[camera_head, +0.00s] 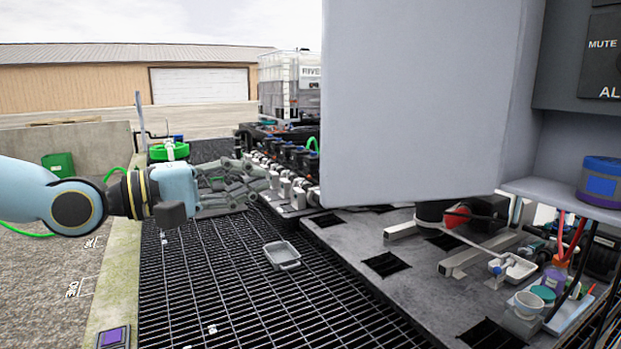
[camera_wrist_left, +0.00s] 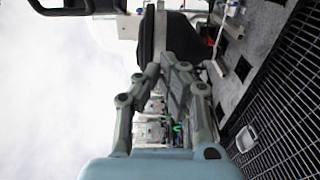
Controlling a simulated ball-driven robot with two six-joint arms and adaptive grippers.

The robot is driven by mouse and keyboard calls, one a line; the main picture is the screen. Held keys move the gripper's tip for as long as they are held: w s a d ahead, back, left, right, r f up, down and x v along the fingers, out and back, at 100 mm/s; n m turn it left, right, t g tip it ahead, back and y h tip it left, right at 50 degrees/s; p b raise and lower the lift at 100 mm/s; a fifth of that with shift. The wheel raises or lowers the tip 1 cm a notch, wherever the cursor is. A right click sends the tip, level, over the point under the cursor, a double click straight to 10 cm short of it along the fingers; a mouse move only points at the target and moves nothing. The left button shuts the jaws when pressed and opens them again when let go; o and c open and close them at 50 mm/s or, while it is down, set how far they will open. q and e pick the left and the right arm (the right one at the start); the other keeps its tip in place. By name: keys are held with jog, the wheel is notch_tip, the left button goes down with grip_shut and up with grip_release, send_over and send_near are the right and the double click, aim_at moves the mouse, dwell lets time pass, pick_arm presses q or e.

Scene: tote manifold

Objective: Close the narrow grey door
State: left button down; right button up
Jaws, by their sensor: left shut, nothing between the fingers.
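The narrow grey door (camera_head: 420,100) fills the upper middle and right of the head view. It stands open, swung out from the grey cabinet (camera_head: 570,125) at the right, whose inside shows. My left gripper (camera_head: 262,181) is shut and empty, to the left of the door's lower left edge in the picture, with a visible gap between them. Its closed fingers also show in the left wrist view (camera_wrist_left: 168,72). I cannot clearly make out the door in that view. The door hides much of what lies behind it. My right gripper is not in view.
A row of valves (camera_head: 290,165) runs behind the gripper. A grey tray (camera_head: 283,254) lies on the dark grating (camera_head: 220,300). A grey deck (camera_head: 370,245) with bottles and cups is below the door. A blue-lidded jar (camera_head: 601,182) sits on the cabinet shelf.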

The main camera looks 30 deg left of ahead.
pick_arm(q)
jog(key=w+d+b, duration=0.1)
jog(key=w+d, duration=0.4)
jog(key=d, duration=0.2)
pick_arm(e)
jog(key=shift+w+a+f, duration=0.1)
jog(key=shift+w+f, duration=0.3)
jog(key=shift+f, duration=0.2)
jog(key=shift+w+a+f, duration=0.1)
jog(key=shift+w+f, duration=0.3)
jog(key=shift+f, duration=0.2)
pick_arm(q)
jog(key=shift+d+b, duration=0.1)
jog(key=shift+b, duration=0.2)
jog(key=shift+s, duration=0.1)
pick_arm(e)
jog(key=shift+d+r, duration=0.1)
